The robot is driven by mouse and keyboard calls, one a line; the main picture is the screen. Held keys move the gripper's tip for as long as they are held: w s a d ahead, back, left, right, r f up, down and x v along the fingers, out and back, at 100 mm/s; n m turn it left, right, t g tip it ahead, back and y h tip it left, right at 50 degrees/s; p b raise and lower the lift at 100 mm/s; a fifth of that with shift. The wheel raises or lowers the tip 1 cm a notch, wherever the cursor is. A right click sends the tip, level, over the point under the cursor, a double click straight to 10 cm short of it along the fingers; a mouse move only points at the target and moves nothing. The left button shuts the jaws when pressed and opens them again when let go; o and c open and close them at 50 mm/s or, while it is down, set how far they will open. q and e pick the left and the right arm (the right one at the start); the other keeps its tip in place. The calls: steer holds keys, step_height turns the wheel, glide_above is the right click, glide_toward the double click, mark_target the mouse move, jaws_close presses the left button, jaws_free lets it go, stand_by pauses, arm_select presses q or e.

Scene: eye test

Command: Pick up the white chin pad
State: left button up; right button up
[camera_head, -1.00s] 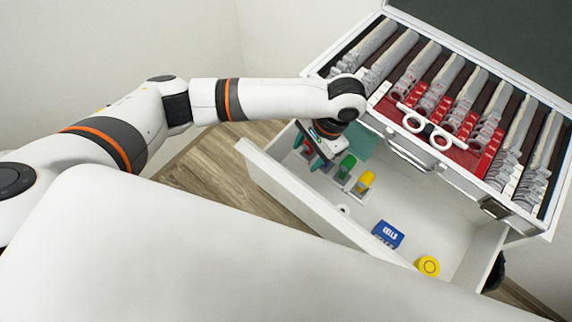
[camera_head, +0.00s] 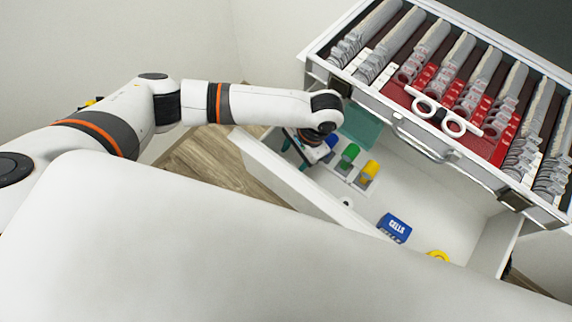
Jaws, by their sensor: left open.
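A small white ring-like piece (camera_head: 346,202) lies on the white drawer floor near its front wall; it may be the white chin pad, but it is too small to tell. My left gripper (camera_head: 297,155) is open at the left end of the open drawer (camera_head: 455,225), pointing down, left of the bottles and apart from the white piece. Its fingers are small and partly hidden by the wrist. My right gripper is not in view.
In the drawer stand a green-capped bottle (camera_head: 349,153), a yellow-capped bottle (camera_head: 369,170) and a blue-capped one (camera_head: 331,141). A blue box (camera_head: 395,228) and yellow roll (camera_head: 438,254) lie farther right. An open lens case (camera_head: 440,152) with white trial frames (camera_head: 438,114) overhangs the drawer's back.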

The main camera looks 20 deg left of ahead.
arm_select(q)
steer(key=x, duration=0.4)
steer(key=shift+s+a+f, duration=0.1)
steer(key=shift+s+f, duration=0.05)
steer(key=shift+c, duration=0.3)
steer(key=shift+s, duration=0.1)
steer(key=c, duration=1.1)
